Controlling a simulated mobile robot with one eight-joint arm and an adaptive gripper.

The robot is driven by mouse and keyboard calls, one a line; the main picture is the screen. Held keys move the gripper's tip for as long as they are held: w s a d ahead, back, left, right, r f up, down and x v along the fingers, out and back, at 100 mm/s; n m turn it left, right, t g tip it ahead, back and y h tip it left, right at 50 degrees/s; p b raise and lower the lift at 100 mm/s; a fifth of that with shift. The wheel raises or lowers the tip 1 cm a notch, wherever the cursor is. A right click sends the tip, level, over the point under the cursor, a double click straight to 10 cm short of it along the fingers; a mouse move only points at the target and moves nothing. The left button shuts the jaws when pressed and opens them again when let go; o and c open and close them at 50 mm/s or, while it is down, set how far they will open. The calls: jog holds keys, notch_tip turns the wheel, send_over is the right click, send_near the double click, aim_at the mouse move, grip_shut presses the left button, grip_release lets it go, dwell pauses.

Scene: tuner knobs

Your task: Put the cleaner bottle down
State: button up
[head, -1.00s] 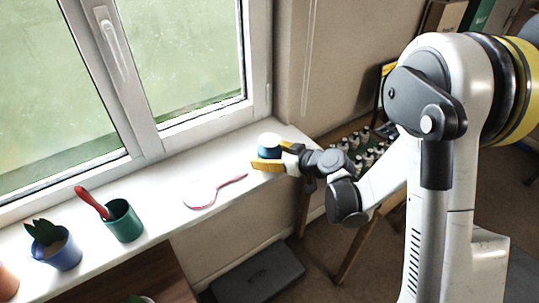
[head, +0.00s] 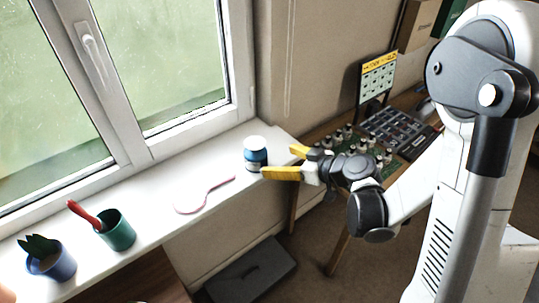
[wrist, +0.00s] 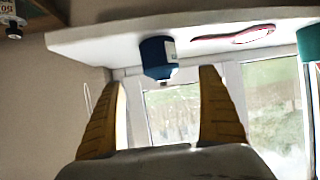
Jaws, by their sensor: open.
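The cleaner bottle (head: 256,155), blue with a white top and a pale label, stands upright on the white window sill near its right end. It also shows in the wrist view (wrist: 158,58), where the scene appears upside down. My gripper (head: 282,162) is open, its yellow fingers spread, just right of the bottle in the head view. In the wrist view the bottle sits beyond the fingertips (wrist: 160,78), with nothing held between them.
The window sill (head: 165,222) also holds a pinkish hand mirror-like item (head: 190,204), a green cup (head: 117,233) with a red handle, and a blue plant pot (head: 50,262). A bench with a knob board (head: 350,140) is at right. The window stands behind.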

jog(key=s+d+r+m+g+h, duration=0.1)
jog(key=s+d+r+m+h, duration=0.3)
jog(key=s, duration=0.6)
jog(key=s+d+r+m+g+h, duration=0.1)
jog(key=s+d+r+m+h, duration=0.3)
jog(key=s, duration=0.6)
jog(key=d+r, duration=0.2)
jog(key=d, duration=0.1)
jog(key=shift+r+m+h, duration=0.15)
jog(key=shift+m+h, duration=0.25)
jog(key=shift+d, duration=0.1)
